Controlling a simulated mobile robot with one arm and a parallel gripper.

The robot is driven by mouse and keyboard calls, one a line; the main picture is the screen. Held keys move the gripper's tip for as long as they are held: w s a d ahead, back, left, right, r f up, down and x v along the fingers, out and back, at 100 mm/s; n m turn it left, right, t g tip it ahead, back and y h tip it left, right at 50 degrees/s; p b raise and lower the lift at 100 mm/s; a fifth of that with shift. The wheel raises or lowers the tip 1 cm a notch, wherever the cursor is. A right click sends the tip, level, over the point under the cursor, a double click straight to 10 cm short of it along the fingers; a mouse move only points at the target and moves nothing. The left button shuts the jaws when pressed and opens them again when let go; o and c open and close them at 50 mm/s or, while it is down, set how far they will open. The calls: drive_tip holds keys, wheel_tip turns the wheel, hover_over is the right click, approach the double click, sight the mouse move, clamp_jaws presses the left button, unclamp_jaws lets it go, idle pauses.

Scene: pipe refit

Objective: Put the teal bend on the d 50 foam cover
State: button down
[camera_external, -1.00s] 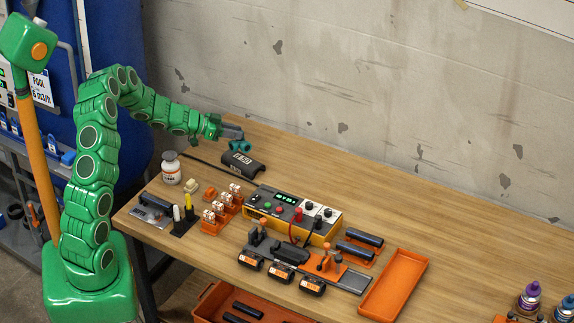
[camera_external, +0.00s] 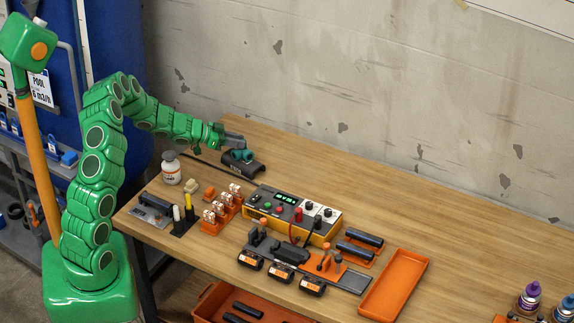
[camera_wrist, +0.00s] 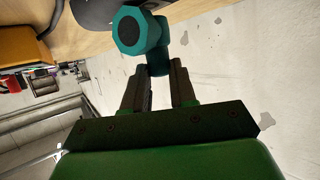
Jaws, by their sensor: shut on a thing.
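My gripper (camera_external: 234,142) is shut on the teal bend (camera_external: 241,155) at the far left part of the table. In the wrist view the teal bend (camera_wrist: 142,38) sits between the two fingertips (camera_wrist: 158,78), with its round dark opening toward the camera. The black foam cover (camera_external: 253,165) lies on the table below the bend. The bend overlaps it in the external view, and I cannot tell whether the two touch. Part of a dark shape, probably the cover, shows behind the bend in the wrist view (camera_wrist: 93,12).
An orange tray (camera_external: 394,284) lies at right. The wall runs behind the table.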

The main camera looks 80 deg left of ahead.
drive_tip(key=shift+f, duration=0.1)
drive_tip(key=c, duration=0.9)
unclamp_jaws()
drive_tip(key=v, duration=1.2)
